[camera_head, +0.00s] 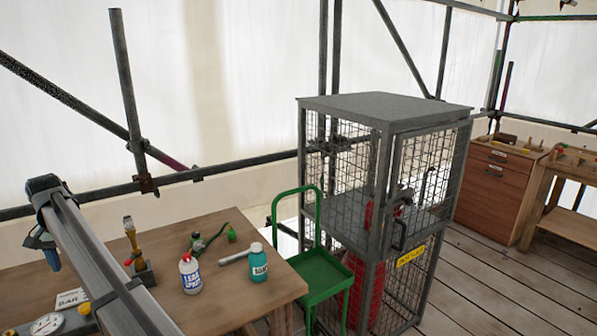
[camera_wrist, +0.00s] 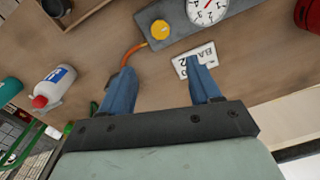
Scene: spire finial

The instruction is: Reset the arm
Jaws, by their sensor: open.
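My gripper (camera_wrist: 163,82) has two blue fingers spread apart with nothing between them. In the head view my gripper (camera_head: 42,245) hangs at the far left, above the wooden table (camera_head: 225,290), and is partly hidden by my arm. In the wrist view the fingers point toward the tabletop, near a white printed card (camera_wrist: 197,60) and an orange hose (camera_wrist: 131,53). The right finger overlaps the card in the picture; I cannot tell the gap.
A gauge (camera_head: 47,324), a brass-topped tool (camera_head: 135,250), a white leak spray bottle (camera_head: 190,275), a teal bottle (camera_head: 258,263) and green fittings stand on the table. A green trolley (camera_head: 322,275) and a grey mesh cage (camera_head: 385,108) are to the right. Scaffold poles run behind.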

